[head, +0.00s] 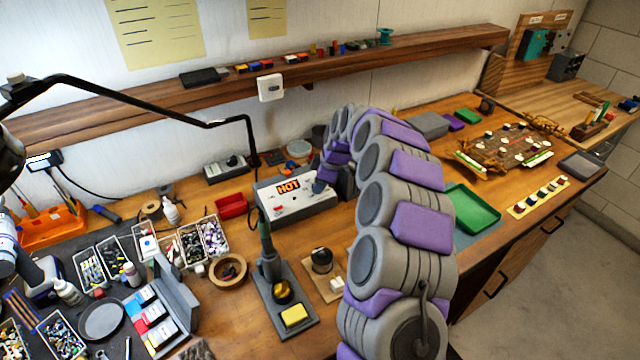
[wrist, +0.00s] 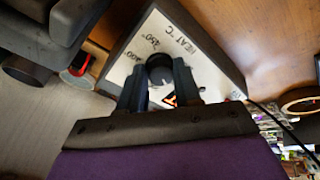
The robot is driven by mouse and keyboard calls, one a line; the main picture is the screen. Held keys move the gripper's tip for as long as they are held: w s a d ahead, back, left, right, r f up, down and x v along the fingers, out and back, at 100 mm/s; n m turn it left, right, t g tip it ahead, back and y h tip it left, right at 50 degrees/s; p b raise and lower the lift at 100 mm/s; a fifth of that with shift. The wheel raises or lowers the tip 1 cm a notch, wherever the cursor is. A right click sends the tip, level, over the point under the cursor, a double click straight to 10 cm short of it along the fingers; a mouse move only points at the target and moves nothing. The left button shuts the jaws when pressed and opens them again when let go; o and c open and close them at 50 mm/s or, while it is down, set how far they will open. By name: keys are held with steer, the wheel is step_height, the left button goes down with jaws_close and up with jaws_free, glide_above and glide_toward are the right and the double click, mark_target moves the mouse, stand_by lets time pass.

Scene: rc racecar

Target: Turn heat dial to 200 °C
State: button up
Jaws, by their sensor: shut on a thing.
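The heat station is a white-topped box (head: 292,205) with a red "HOT" display, in the middle of the bench in the head view. The dial's pointer and the 200 mark cannot be made out. In the head view my gripper (head: 322,182) is at the right part of the station, and the dial is hidden there.
A soldering iron in its stand (head: 270,265) is in front of the station. A red bin (head: 231,205) is at its left. A green tray (head: 470,208) lies to the right of my arm. A shelf (head: 250,75) runs along the wall above.

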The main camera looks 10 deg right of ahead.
steer(key=n, duration=0.5)
steer(key=shift+w+n+g, duration=0.1)
steer(key=shift+n+g, duration=0.2)
steer(key=n+h, duration=0.1)
steer(key=n, duration=0.4)
steer(key=shift+a+r+n, duration=0.1)
steer(key=shift+a+n, duration=0.05)
steer(key=shift+n, duration=0.25)
steer(key=shift+p, duration=0.3)
steer(key=o, duration=1)
steer(key=shift+o, duration=0.2)
steer(key=p+v, duration=0.3)
steer(key=v, duration=1.4)
steer(key=shift+p, duration=0.4)
steer(key=shift+w+r, duration=0.1)
steer(key=shift+w, duration=0.05)
